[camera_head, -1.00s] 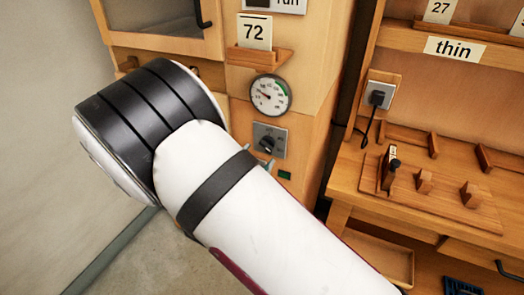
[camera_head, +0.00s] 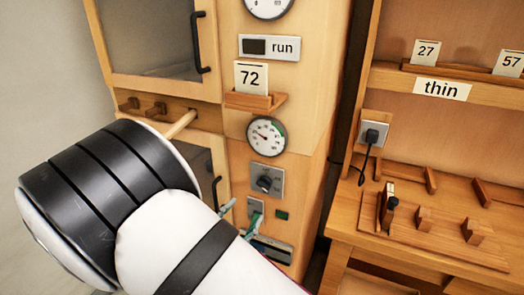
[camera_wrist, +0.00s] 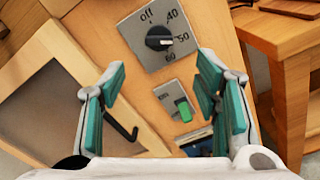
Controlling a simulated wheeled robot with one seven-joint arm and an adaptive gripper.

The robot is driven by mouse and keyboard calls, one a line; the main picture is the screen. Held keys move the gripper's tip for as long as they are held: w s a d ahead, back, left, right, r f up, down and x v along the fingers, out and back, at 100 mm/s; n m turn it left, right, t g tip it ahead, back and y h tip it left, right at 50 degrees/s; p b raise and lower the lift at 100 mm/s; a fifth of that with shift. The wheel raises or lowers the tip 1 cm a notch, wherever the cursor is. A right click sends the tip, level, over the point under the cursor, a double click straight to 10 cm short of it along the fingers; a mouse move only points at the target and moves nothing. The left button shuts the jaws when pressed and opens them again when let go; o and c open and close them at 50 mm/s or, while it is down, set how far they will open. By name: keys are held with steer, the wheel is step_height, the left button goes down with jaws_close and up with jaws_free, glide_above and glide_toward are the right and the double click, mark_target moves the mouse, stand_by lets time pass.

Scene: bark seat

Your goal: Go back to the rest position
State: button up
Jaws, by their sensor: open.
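My gripper (camera_wrist: 160,105) is open and empty in the wrist view, its teal-padded fingers spread before the cabinet's control panel. Between the fingers are a grey dial plate with a black knob (camera_wrist: 159,38), marked off, 40, 50 and 60, and a grey switch plate with a green rocker (camera_wrist: 183,109). In the head view the fingertips (camera_head: 240,215) show just past my white arm, near the lower panel. The knob (camera_head: 264,183) shows above them there. I cannot tell whether a finger touches the panel.
A round gauge (camera_head: 266,135), a card reading 72 (camera_head: 251,77) and a run sign (camera_head: 269,47) are higher on the cabinet. Doors with black handles (camera_head: 201,42) are on the left. A wooden bench (camera_head: 440,215) with pegs and a black-handled tool (camera_head: 388,208) stands right.

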steer(key=s+d+r+m+g+h, duration=0.2)
steer(key=d+r+m+g, duration=0.25)
steer(key=d, duration=0.35)
steer(key=s+d+r+m+g+h+p, duration=0.15)
steer(key=d+r+m+g, duration=0.3)
steer(key=d, duration=0.45)
steer(key=s+d+r+m+g+h, duration=0.25)
steer(key=d+r+m, duration=0.2)
steer(key=d, duration=0.35)
steer(key=s+d+r+m+g+y, duration=0.2)
steer(key=s+d+m+y, duration=0.1)
steer(key=s, duration=0.3)
steer(key=s+d+r+m+g+y, duration=0.2)
steer(key=s+d+m+g+y, duration=0.15)
steer(key=s, duration=0.25)
steer(key=s+a+r+m+t+y, duration=0.1)
steer(key=s+r+m+t+y, duration=0.1)
steer(key=s+m, duration=0.1)
steer(key=s+a+r+m+t+y+p, duration=0.1)
steer(key=s+r+m+t+y, duration=0.1)
steer(key=s, duration=0.4)
steer(key=shift+a+r+m+y, duration=0.4)
steer(key=shift+r+m+y, duration=0.15)
steer(key=shift+y, duration=0.3)
